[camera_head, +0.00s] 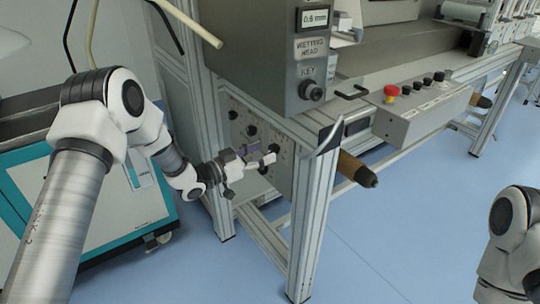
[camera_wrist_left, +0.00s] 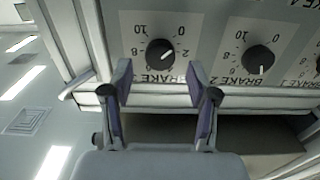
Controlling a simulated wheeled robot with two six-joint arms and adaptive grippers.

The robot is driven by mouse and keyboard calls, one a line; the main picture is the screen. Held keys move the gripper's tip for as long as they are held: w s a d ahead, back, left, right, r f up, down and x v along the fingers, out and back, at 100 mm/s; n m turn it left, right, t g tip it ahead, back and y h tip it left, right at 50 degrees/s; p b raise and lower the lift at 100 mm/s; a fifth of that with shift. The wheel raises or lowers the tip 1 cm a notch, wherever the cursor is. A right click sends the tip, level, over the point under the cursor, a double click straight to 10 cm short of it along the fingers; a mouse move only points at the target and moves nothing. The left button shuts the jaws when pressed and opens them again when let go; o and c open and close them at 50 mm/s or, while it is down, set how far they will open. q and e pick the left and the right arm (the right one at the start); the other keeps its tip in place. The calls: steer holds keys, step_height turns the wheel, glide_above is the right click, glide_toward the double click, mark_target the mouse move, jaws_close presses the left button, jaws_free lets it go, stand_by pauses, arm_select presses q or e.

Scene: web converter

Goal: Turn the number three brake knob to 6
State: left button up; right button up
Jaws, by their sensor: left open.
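A brake panel (camera_head: 240,112) with round black knobs is on the machine's lower frame. In the left wrist view the picture is upside down. One knob (camera_wrist_left: 160,53) lies just beyond the gap between my left fingertips, its white mark pointing right, towards the 2. Its label starts with BRAKE; the number is too unclear to be sure of. Another brake knob (camera_wrist_left: 258,59) is to the right, its mark pointing down. My left gripper (camera_head: 268,160) is open in front of the panel, apparently not touching a knob; it also shows in the left wrist view (camera_wrist_left: 160,75). My right gripper is out of view.
An aluminium post (camera_head: 315,210) stands right of my left gripper. A brown roller end (camera_head: 357,169) juts out. The blue floor is clear.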

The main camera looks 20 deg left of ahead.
mark_target(271, 149)
arm_select(q)
steer(key=x, duration=0.3)
steer(key=shift+f, duration=0.1)
jaws_close()
